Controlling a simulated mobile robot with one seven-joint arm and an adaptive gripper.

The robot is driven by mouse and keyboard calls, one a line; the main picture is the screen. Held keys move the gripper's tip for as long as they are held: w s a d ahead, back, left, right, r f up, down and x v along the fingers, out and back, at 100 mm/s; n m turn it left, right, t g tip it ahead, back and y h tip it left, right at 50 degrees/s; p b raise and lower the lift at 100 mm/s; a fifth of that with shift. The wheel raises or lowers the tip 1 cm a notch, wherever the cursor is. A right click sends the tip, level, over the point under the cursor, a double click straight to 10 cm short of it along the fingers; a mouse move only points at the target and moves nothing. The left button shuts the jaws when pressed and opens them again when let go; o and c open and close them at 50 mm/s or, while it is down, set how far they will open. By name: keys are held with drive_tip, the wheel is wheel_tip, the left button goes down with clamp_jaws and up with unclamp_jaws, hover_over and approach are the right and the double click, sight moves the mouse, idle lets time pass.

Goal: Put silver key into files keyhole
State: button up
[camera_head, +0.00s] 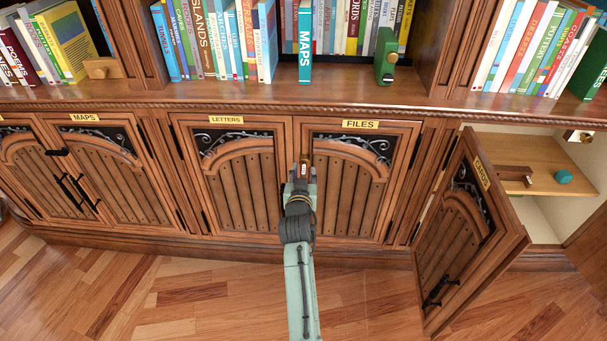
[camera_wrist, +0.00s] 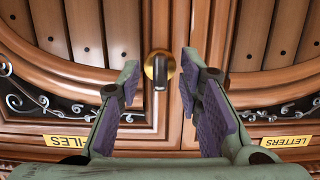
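The FILES door (camera_head: 346,180) is shut, with its yellow label (camera_head: 360,124) above; in the wrist view the label (camera_wrist: 65,141) is upside down. A round brass keyhole plate (camera_wrist: 150,64) sits at its edge next to the LETTERS door. A dark grey, key-like piece (camera_wrist: 160,75) sticks out from this plate; I cannot tell whether it is the silver key. My gripper (camera_head: 304,170) is in front of the plate. In the wrist view my gripper (camera_wrist: 160,66) is open, with a finger on each side of the piece and gaps between. The keyhole opening is hidden.
The LETTERS door (camera_head: 238,180) is shut at left. The CARDS door (camera_head: 470,235) stands open at right, showing a shelf with a brown piece (camera_head: 515,174) and a teal block (camera_head: 563,177). Books line the shelves above. The wooden floor in front is clear.

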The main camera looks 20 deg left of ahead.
drive_tip(key=v, duration=1.2)
idle(0.3)
